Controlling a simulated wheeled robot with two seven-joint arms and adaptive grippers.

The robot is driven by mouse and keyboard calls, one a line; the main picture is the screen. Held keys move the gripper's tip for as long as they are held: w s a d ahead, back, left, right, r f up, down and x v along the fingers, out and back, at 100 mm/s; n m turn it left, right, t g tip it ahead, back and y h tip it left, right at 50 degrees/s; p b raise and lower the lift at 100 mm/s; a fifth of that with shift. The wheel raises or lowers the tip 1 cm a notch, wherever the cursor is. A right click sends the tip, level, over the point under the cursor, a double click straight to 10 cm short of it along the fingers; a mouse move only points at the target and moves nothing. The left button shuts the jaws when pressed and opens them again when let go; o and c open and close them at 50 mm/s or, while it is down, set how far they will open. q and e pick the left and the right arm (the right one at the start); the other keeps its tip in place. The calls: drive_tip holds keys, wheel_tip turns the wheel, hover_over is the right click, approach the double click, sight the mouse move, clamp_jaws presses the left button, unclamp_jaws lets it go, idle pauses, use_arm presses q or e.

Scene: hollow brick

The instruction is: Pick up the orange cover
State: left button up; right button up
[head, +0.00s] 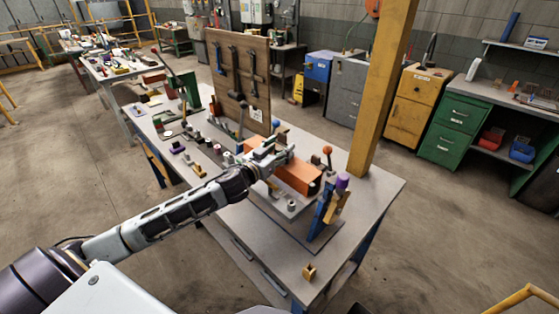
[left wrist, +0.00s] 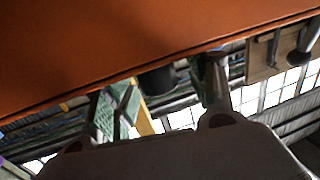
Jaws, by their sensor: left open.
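The orange cover (head: 298,177) is a long block-like piece on the workbench in the head view, lying on a grey fixture plate. My left gripper (head: 274,153) is at its middle and hides part of it; orange shows on both sides of the gripper. In the left wrist view the orange cover (left wrist: 130,45) fills the top, very close to the camera. The left gripper's fingers (left wrist: 165,98) stand apart there, with no object clearly held between them. Whether they touch the cover cannot be told. My right gripper is not in view.
The workbench (head: 365,205) carries an upright wooden tool board (head: 237,75) behind the cover. A blue stand (head: 322,208) with a purple-topped part is near the right end. A yellow post (head: 382,85) rises behind the bench. Several small parts lie left of the arm.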

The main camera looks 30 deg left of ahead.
use_arm(q)
drive_tip(key=c, duration=1.3)
drive_tip(key=shift+o, duration=0.2)
drive_tip(key=shift+r, duration=0.1)
drive_tip(key=shift+r, duration=5)
